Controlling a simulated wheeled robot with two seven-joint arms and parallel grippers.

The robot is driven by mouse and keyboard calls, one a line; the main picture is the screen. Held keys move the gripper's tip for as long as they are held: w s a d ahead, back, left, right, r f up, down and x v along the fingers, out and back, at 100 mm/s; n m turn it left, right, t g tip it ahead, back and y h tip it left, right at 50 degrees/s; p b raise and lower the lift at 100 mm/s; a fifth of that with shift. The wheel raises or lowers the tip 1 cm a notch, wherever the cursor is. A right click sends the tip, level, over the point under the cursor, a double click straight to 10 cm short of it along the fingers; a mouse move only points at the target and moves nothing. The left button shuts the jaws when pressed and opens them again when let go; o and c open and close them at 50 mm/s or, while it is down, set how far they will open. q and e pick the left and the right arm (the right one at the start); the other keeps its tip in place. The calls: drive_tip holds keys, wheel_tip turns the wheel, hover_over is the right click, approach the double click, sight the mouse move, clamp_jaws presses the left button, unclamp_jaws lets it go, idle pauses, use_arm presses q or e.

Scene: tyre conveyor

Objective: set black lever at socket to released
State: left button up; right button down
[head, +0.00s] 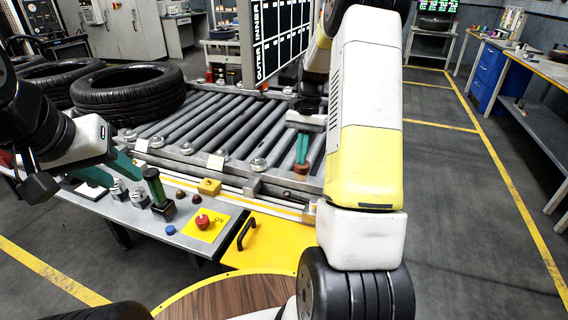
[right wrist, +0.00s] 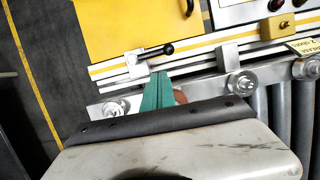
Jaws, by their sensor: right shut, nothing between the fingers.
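The black lever (right wrist: 155,51) shows in the right wrist view, lying roughly level with its round knob to the right. It comes out of a pale metal socket block (right wrist: 134,64) by the white rail. The right gripper also shows in the head view (head: 302,150), pointing down at the conveyor's near edge. My left gripper (head: 122,165) hangs over the control panel's left part; its opening is unclear.
A control panel (head: 185,236) with a red knob (head: 202,222), buttons and an upright green handle (head: 156,188) stands in front of the roller conveyor (head: 215,125). Tyres (head: 128,92) lie at the left. A yellow panel with a black handle (head: 247,234) is right of the control panel.

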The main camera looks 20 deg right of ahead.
sight(300, 200)
drive_tip(key=x, duration=0.9)
drive_tip(key=shift+s+a+f, duration=0.1)
drive_tip(key=shift+f, duration=0.15)
drive_tip(key=shift+s+a+n, duration=0.15)
drive_tip(key=shift+a+n, duration=0.1)
drive_tip(key=shift+n, duration=0.15)
drive_tip(key=s+a+n+h, duration=0.3)
drive_tip(key=s+n, duration=0.3)
drive_tip(key=n, duration=0.7)
drive_tip(key=shift+s+n+h, duration=0.3)
drive_tip(key=shift+s+h, duration=0.05)
drive_tip(key=shift+h, duration=0.15)
drive_tip(key=shift+s, duration=0.1)
idle(0.3)
